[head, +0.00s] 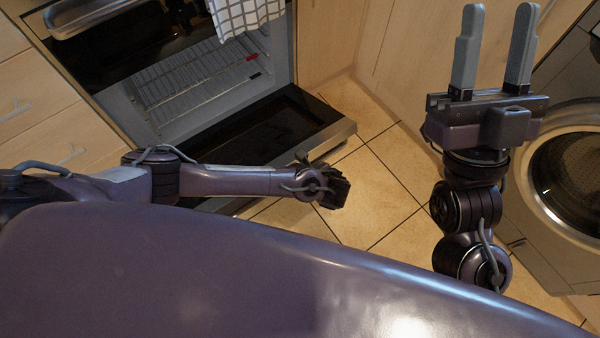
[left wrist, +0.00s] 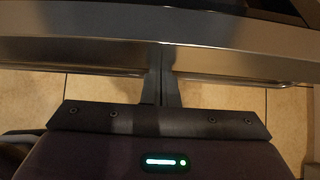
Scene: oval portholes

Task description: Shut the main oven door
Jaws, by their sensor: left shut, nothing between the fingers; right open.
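The main oven door (head: 262,128) hangs open, folded down flat in front of the oven cavity (head: 190,90), in the head view. Its steel front edge also crosses the top of the left wrist view (left wrist: 240,35). My left gripper (head: 332,188) is at the door's front right corner area. Its fingers (left wrist: 162,75) are shut and empty, and they reach up to the steel edge; I cannot tell if they touch it. My right gripper (head: 498,30) is open and empty, pointing up in the picture, away from the door.
A wire rack (head: 195,80) is inside the oven. A checked towel (head: 245,14) hangs above it. A washing machine (head: 568,170) stands at right. Wooden drawers (head: 40,120) are at left.

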